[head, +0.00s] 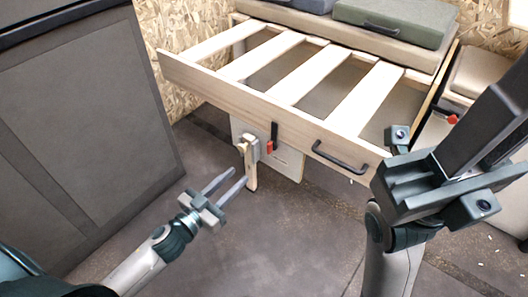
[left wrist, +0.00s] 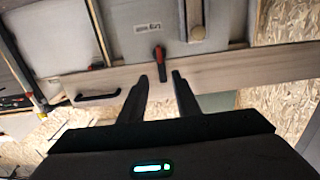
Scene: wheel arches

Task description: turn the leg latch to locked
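The leg latch (head: 272,138) is a small black lever with a red part, on the front of the wooden bed frame (head: 215,87). In the head view its black part points up and the red is at the bottom. It also shows in the left wrist view (left wrist: 158,56), just beyond the fingertips. A short wooden leg (head: 251,172) hangs beside it on the left. My left gripper (head: 238,175) is open and empty, below and left of the latch, apart from it. My right gripper (head: 500,110) is large and close at the right; its finger gap is unclear.
A black bar handle (head: 340,157) is on the frame front, right of the latch. A dark grey cabinet (head: 80,130) stands at the left. Cushions (head: 390,22) lie at the back of the slats. The floor (head: 285,225) in front is clear.

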